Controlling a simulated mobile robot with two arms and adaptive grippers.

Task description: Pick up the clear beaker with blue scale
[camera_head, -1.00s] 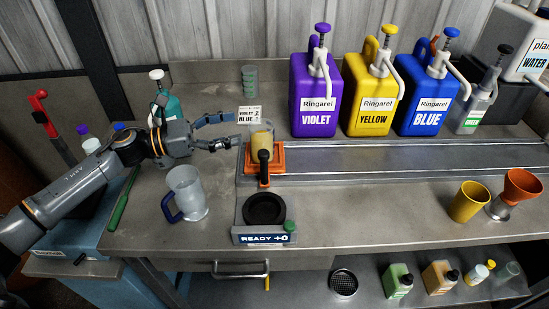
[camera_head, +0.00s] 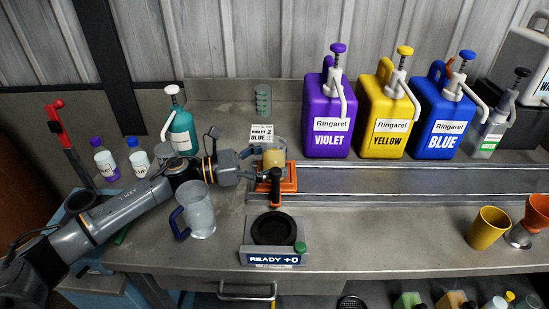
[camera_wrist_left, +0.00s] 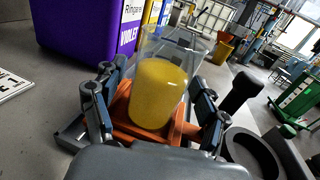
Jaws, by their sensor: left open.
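A clear beaker (camera_head: 275,157) with yellow contents stands upright on an orange holder (camera_head: 290,182). It also shows close up in the left wrist view (camera_wrist_left: 163,85). I cannot make out a blue scale on it. My left gripper (camera_head: 260,164) is open, with its fingers on either side of the beaker; in the left wrist view the gripper (camera_wrist_left: 153,112) has a finger left and right of it, and I see no clear grip. Another clear beaker (camera_head: 263,98) with a greenish scale stands at the back. My right gripper is not in view.
A clear jug (camera_head: 200,212) with a blue handle stands close below my left arm. A black-ringed scale (camera_head: 273,230) reads "READY +0". Violet (camera_head: 328,115), yellow (camera_head: 387,120) and blue (camera_head: 440,120) canisters stand behind the rail. A yellow cup (camera_head: 487,228) is at right.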

